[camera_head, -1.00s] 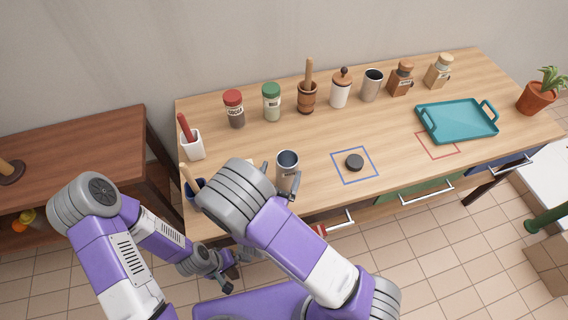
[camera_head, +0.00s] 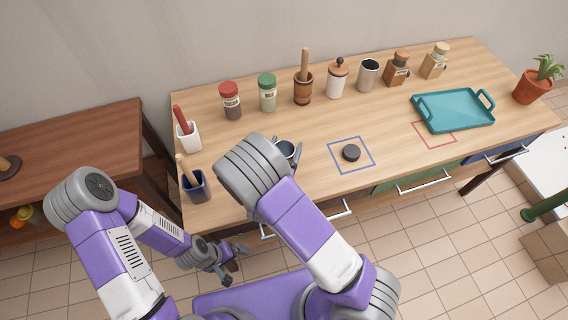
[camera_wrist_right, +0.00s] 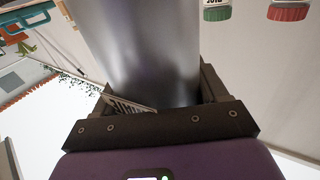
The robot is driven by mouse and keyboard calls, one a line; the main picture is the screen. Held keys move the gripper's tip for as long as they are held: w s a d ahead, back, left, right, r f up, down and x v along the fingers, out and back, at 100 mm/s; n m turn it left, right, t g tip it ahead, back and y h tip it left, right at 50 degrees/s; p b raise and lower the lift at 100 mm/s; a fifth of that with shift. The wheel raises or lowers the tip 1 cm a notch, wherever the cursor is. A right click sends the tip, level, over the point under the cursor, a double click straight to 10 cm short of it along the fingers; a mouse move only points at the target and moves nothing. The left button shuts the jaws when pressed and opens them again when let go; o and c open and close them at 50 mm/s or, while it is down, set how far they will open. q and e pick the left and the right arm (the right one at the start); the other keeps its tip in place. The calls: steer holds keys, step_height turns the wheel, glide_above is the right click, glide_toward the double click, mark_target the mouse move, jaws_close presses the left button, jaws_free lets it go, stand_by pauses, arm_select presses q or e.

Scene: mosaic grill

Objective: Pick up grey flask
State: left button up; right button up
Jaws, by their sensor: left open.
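The grey flask (camera_head: 285,149) stands near the front edge of the table, left of the blue square. In the head view only its rim and upper part show, the rest hidden behind my right wrist. In the right wrist view the flask (camera_wrist_right: 145,45) is a shiny metal cylinder between the fingers of my right gripper (camera_wrist_right: 158,88). The fingers are on both sides of it, but I cannot tell whether they press on it. My left gripper (camera_head: 233,265) is open and empty, low in front of the table.
A dark blue cup (camera_head: 196,188) and a white holder (camera_head: 188,137) stand left of my right wrist. Jars and a second grey cup (camera_head: 368,75) line the back. A black puck (camera_head: 351,152) lies in the blue square. A teal tray (camera_head: 453,111) is at right.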

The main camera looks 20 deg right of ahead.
steer(key=c, duration=1)
